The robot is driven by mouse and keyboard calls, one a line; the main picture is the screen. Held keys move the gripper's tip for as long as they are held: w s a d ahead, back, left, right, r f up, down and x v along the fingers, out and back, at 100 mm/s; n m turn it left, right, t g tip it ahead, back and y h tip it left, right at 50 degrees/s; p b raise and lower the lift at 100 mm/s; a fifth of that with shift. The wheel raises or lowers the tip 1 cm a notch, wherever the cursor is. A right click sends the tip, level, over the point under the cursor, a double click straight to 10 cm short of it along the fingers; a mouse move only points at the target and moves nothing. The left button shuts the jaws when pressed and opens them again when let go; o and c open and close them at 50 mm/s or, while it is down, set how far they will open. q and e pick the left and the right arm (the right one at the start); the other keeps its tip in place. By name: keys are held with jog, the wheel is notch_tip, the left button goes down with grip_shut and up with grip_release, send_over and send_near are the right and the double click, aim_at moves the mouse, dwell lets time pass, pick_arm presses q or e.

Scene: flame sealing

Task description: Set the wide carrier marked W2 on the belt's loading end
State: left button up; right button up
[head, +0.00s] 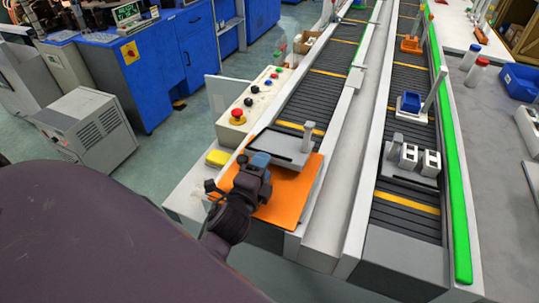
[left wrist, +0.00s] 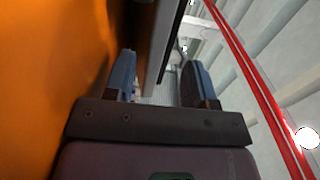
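A wide grey carrier (head: 283,145) with a dark rim and an upright post lies at the near end of the left belt (head: 311,98), partly over an orange plate (head: 290,190). No W2 mark can be read on it. My left gripper (head: 260,160) is at the carrier's near left edge, above the orange plate. In the left wrist view, the fingers of my left gripper (left wrist: 160,80) stand apart, with the carrier's pale edge (left wrist: 158,50) reaching between them. I cannot tell whether either finger touches it. My right gripper is not in view.
A control box (head: 252,105) with a red button stands left of the belt. The right belt (head: 405,218) bears a carrier with white blocks, a blue bin (head: 411,101) and an orange carrier (head: 411,45). A green rail (head: 455,160) runs along its right side.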

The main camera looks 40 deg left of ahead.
pick_arm(q)
jog(key=shift+v, duration=2.15)
jog(key=shift+r, duration=0.1)
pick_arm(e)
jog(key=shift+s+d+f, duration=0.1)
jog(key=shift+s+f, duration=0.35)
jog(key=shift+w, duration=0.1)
